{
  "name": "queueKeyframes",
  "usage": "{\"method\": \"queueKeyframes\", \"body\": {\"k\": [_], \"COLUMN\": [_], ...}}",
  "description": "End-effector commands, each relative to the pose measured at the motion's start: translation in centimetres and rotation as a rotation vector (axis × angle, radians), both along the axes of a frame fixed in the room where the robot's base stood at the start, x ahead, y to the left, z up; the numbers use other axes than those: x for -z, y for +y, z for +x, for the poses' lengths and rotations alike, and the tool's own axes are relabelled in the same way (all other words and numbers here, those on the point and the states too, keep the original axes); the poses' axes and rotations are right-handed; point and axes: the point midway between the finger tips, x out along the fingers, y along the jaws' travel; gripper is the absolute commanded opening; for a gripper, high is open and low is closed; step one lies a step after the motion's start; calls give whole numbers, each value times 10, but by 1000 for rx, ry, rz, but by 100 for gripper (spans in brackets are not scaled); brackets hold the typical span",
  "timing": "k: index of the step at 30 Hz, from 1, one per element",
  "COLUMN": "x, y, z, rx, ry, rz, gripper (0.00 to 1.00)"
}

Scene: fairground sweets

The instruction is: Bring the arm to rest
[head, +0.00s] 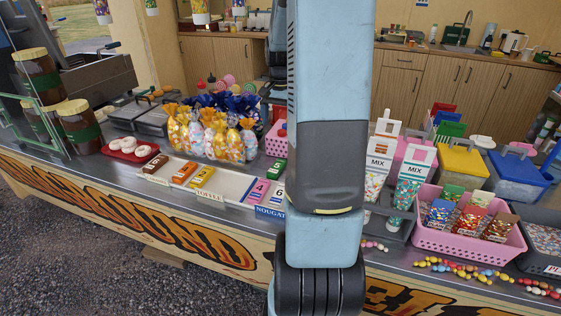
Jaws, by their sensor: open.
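My arm (327,120) fills the middle of the head view as a thick upright column of light blue and dark grey links. A black ribbed part of it (318,290) shows at the bottom edge. My gripper is not visible in this view, so I cannot see its fingers or anything between them. The arm hides the middle of the sweet stall's counter (215,222).
Left of my arm stand wrapped sweet bags (211,135), a red tray (136,150) and large brown jars (80,127). Right of it are a pink basket (462,244) and tall MIX packs (412,176). Loose sweets (462,270) lie near the front edge. Gravel (70,265) is open at the left.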

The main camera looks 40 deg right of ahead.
Motion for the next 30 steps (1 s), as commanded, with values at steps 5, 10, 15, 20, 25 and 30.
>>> {"method": "queueKeyframes", "body": {"k": [5, 10, 15, 20, 25, 30], "x": [32, 52, 61, 62, 62, 61], "y": [0, 0, 0, 0, 0, 0], "z": [-1, 0, 0, 0, 0, 0], "rx": [1, -1, 0, 0, 0, 0], "ry": [2, 1, -1, -1, -1, -1], "rz": [2, 1, 1, 0, 0, 0], "gripper": [100, 100, 100, 100, 100, 100]}}
